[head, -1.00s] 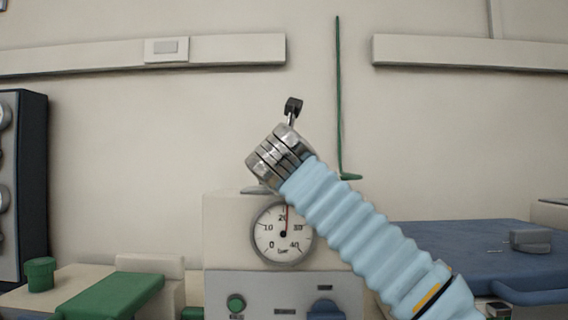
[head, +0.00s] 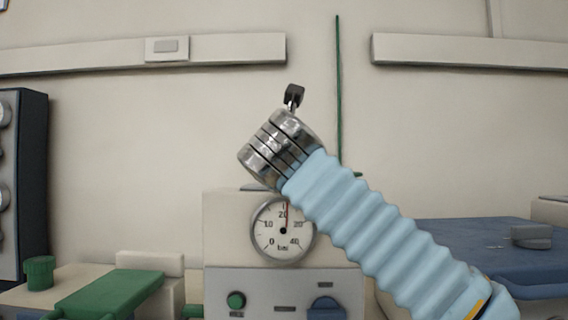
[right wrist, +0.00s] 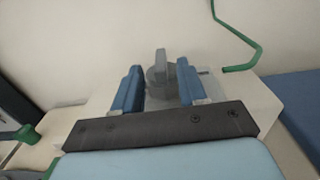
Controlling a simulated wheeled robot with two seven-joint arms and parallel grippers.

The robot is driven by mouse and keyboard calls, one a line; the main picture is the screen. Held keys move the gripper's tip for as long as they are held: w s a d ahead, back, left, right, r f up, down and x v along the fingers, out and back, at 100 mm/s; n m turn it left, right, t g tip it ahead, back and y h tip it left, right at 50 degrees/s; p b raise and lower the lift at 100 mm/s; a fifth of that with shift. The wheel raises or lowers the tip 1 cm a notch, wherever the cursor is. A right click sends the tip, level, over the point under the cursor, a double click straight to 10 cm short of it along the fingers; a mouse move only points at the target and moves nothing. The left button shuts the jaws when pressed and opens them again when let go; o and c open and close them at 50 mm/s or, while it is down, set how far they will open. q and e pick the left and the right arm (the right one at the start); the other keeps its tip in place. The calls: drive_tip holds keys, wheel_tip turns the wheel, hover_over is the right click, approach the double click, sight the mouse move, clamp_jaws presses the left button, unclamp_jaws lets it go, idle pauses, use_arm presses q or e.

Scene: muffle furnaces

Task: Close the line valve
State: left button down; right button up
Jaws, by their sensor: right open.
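A grey knob with an upright fin (right wrist: 160,62), which looks like the line valve, stands on top of the pale box in the right wrist view. My right gripper (right wrist: 160,78) is open, its two blue fingers on either side of the knob with a gap at each side. I cannot tell whether the fingers reach down to the fin's depth. My left gripper is not in view.
The pale box (head: 228,225) carries a round pressure gauge (head: 283,229), its needle near 20, a green button (head: 236,300) and a blue knob (head: 325,308). A green pipe (head: 338,100) runs up the wall behind. A blue bench (head: 450,240) lies at right, a green-lidded unit (head: 110,293) at left.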

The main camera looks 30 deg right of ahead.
drive_tip(key=v, duration=0.8)
drive_tip(key=shift+s, duration=0.15)
drive_tip(key=shift+a, duration=0.1)
